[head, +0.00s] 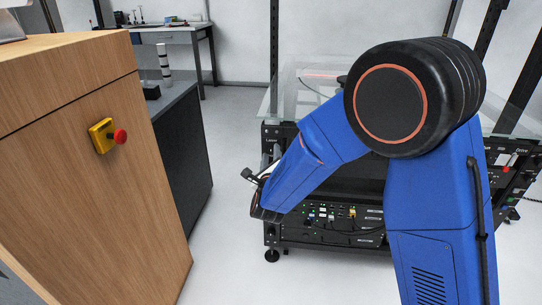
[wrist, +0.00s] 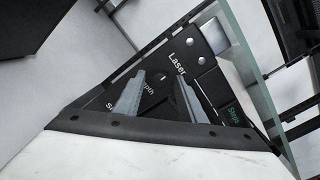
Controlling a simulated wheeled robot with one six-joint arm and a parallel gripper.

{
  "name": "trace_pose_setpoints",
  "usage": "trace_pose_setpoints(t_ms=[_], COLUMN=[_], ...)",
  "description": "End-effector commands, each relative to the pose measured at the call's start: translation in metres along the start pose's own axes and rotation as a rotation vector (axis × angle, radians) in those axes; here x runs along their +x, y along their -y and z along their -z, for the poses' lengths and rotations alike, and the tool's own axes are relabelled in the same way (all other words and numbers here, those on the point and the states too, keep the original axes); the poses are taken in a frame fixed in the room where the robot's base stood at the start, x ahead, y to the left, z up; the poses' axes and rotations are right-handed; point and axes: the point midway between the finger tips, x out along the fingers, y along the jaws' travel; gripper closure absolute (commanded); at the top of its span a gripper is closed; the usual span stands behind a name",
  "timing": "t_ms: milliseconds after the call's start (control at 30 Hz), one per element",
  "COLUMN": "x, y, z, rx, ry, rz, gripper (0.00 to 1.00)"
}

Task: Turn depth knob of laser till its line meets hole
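The black laser panel (wrist: 176,52) shows in the wrist view with the white word "Laser"; a second label, ending in "pth", is partly hidden by a finger. A dark round knob with a short white mark (wrist: 162,77) appears between the fingertips. My gripper (wrist: 160,80) is open, with its two grey fingers apart; I cannot tell whether they touch the knob. In the head view, my gripper is mostly hidden by my blue arm at the rack's left side. A faint red laser line (head: 320,76) shows on the glass top. I cannot make out the hole.
Two silver buttons (wrist: 199,52) and a green-lettered label (wrist: 237,117) are beside the knob. A glass edge (wrist: 248,62) runs along the panel's right. A wooden cabinet (head: 75,190) with a red button (head: 120,136) stands at left; open floor (head: 222,140) lies between.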

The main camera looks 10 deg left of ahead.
Motion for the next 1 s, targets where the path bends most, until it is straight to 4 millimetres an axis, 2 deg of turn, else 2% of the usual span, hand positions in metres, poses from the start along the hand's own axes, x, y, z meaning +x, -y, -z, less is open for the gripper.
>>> trace_pose_setpoints(t_ms=[200,367,733,1000], x=[0.0000,-0.0001,-0.0003,-0.0002], y=[0.0000,-0.0001,-0.0002,0.0002], z=[-0.0002,-0.0003,-0.0007,-0.0017], rx=[0.000,0.000,-0.038,-0.199], ry=[0.000,0.000,-0.002,-0.014], rz=[0.000,0.000,-0.004,-0.016], gripper=[0.63,1.00,1.00,1.00])
